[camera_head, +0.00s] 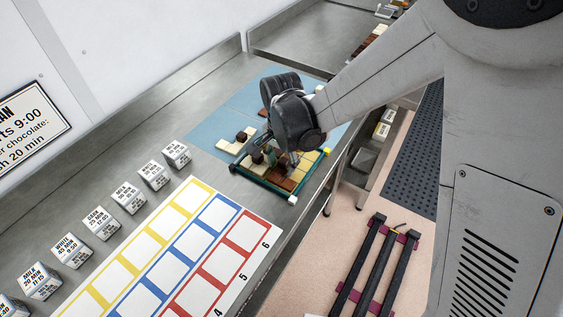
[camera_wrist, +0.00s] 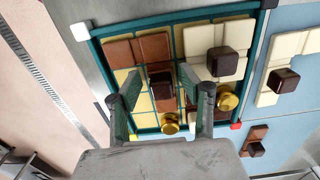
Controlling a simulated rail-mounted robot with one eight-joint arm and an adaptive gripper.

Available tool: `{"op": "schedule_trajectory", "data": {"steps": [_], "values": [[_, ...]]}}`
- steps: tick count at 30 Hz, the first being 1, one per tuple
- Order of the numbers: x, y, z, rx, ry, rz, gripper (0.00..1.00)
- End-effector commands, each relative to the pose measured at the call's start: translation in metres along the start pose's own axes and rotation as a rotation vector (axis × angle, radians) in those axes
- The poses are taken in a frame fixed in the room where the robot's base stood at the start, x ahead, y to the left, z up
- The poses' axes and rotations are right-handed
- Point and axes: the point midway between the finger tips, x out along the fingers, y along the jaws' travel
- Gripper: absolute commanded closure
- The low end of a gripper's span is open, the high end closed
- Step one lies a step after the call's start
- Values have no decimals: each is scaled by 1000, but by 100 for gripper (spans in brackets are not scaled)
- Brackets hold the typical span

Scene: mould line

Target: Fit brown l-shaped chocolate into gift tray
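The gift tray (camera_head: 262,188) has a teal rim and yellow cells; it also shows in the wrist view (camera_wrist: 190,18). The brown L-shaped chocolate (camera_wrist: 153,46) lies in the tray's upper left part in the wrist view, with a dark square knob on it. My gripper (camera_wrist: 160,80) is over the tray, with one finger on each side of that knob. A narrow gap shows between each finger and the knob, so it looks open around it. In the head view my gripper (camera_head: 280,157) hides part of the tray. Whether the chocolate is fully seated is hard to tell.
A cream piece (camera_wrist: 232,34) with a dark knob sits in the tray beside the brown one. Another cream piece (camera_wrist: 294,46) and a small brown piece (camera_wrist: 259,133) lie on the blue mat (camera_head: 222,117). White labelled blocks (camera_head: 129,197) and a coloured grid sheet (camera_head: 188,253) stand nearby.

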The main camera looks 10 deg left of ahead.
Motion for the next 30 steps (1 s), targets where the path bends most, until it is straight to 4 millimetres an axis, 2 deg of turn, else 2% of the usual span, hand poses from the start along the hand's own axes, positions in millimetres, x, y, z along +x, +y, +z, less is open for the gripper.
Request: {"op": "schedule_trajectory", "data": {"steps": [8,13,17,24,30], "values": [[-1,0,0,0,0,0,58],[-11,0,0,0,0,-1,58],[-32,0,0,0,0,0,58],[-80,0,0,0,0,0,58],[-109,0,0,0,0,0,58]]}}
